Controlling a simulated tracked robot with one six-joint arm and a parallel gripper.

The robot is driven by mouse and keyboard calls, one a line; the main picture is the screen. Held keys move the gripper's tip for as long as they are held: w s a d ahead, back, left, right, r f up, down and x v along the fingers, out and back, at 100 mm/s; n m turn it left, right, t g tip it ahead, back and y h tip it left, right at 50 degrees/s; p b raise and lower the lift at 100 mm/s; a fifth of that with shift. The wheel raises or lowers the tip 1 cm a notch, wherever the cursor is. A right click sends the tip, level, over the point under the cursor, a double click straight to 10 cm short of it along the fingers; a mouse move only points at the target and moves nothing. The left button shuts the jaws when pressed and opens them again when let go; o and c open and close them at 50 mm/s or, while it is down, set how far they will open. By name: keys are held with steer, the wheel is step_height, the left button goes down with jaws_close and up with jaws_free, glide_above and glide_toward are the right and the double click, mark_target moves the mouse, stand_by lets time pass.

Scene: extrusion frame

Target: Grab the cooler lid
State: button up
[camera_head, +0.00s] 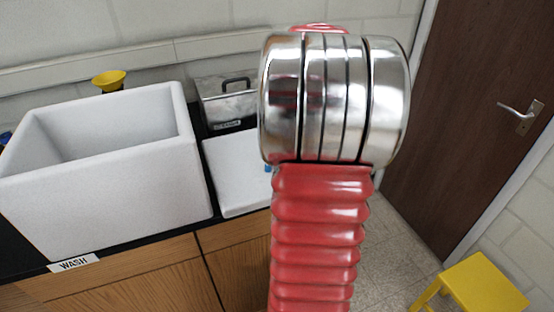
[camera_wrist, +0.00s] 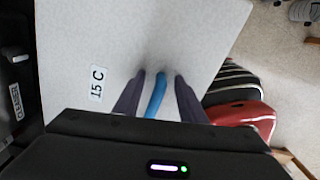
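The cooler lid appears to be the flat white slab (camera_wrist: 195,35) labelled "15 C" that fills much of the wrist view. In the head view, the white slab (camera_head: 238,180) lies on the black counter, partly hidden by my arm. A blue handle (camera_wrist: 155,98) stands out on it in the wrist view. My gripper (camera_wrist: 160,77) has its two dark fingers apart, one on each side of the blue handle, with gaps visible. Contact with the handle cannot be told. In the head view my gripper is hidden behind my arm.
A large open white tub (camera_head: 110,190) stands left of the slab, above a "WASH" label (camera_head: 73,263). A metal box (camera_head: 228,108) with a black handle is behind, with a yellow funnel-like piece (camera_head: 109,80) farther left. A yellow stool (camera_head: 480,285) and a brown door (camera_head: 470,110) are right.

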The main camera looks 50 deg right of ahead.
steer(key=shift+c, duration=0.2)
stand_by(0.3)
jaws_close()
stand_by(0.5)
